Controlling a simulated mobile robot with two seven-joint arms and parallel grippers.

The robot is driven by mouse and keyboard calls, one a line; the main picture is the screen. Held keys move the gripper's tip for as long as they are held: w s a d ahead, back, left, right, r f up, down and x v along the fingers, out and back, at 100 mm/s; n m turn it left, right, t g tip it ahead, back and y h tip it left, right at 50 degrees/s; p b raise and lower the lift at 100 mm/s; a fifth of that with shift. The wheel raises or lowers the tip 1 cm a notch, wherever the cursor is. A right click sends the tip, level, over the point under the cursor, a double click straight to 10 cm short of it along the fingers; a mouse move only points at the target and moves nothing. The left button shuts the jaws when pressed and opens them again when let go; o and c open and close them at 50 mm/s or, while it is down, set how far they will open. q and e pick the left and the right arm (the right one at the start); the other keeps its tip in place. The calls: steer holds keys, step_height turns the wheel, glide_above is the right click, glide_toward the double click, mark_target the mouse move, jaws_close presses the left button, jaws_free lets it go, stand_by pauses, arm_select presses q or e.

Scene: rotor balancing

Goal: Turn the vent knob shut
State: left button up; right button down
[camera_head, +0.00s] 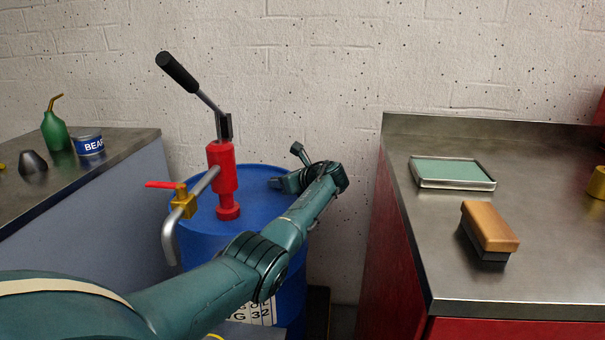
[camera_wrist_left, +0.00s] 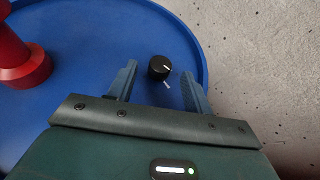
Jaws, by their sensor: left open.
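The black vent knob (camera_wrist_left: 158,68) stands on the blue drum's lid (camera_wrist_left: 108,28), near the rim, in the left wrist view. A short white line on its top points right and slightly up. A small pale mark (camera_wrist_left: 167,85) shows on the lid just below the knob. My left gripper (camera_wrist_left: 159,72) is open, with one finger on each side of the knob and visible gaps to both. In the head view, my left gripper (camera_head: 280,183) is low over the right side of the drum (camera_head: 190,245), and the knob is hidden there. My right gripper is not in view.
A red pump (camera_head: 222,170) with a black-handled lever and brass tap (camera_head: 183,202) rises from the lid, left of my gripper. A bench with a green oil can (camera_head: 55,131) and tin (camera_head: 89,144) stands left; a steel-topped red cabinet (camera_head: 400,235) stands right. The wall is close behind.

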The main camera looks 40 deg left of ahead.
arm_select(q)
steer(key=p+v, duration=0.2)
steer(key=v, duration=0.8)
steer(key=shift+d+p, duration=0.2)
steer(key=shift+p, duration=0.2)
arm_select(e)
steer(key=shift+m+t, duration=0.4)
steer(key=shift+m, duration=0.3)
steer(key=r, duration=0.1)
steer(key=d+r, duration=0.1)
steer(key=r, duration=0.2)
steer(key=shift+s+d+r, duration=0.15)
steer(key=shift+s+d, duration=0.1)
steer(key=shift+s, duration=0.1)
